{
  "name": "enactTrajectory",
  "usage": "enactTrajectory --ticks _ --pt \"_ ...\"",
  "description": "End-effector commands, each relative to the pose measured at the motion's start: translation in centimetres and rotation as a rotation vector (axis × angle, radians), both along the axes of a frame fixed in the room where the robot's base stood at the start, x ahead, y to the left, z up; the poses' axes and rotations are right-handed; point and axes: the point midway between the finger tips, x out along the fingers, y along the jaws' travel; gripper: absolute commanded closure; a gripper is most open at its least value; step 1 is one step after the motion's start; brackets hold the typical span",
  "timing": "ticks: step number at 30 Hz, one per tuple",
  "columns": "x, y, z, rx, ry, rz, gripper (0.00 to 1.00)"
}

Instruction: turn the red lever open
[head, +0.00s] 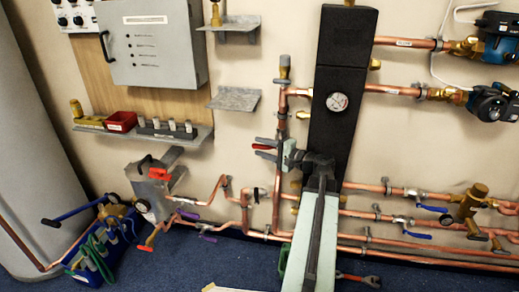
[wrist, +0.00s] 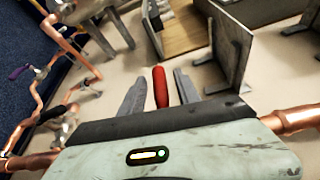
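My gripper (head: 265,149) is in front of the vertical copper pipe, left of the black insulated column in the head view. In the wrist view its two grey fingers (wrist: 158,92) are apart, with a red lever (wrist: 160,87) between them. Slim gaps show on both sides of the lever, so the fingers do not look closed on it. In the head view a small red piece (head: 262,147) shows between the fingers, pointing left. The valve body under the lever is hidden by my gripper in the wrist view.
The black column (head: 340,70) with a gauge stands right of my gripper. Empty grey shelf brackets (head: 235,99) are above left. Another red handle (head: 159,174) sits by a grey metal box at lower left. Copper pipes (head: 430,245) run low along the wall. A blue crate (head: 90,262) stands on the floor.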

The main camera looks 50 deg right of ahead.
Motion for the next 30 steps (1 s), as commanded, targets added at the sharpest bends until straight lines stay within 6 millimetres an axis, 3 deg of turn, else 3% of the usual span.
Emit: enactTrajectory --ticks 9,10,14,30 --pt "0.73 0.19 -0.06 0.000 0.001 0.001 0.61" --pt "0.73 0.19 -0.06 0.000 0.001 0.001 0.64" --pt "0.72 0.21 -0.07 0.000 0.001 0.001 1.00" --pt "0.73 0.25 -0.09 0.000 0.002 0.002 1.00"
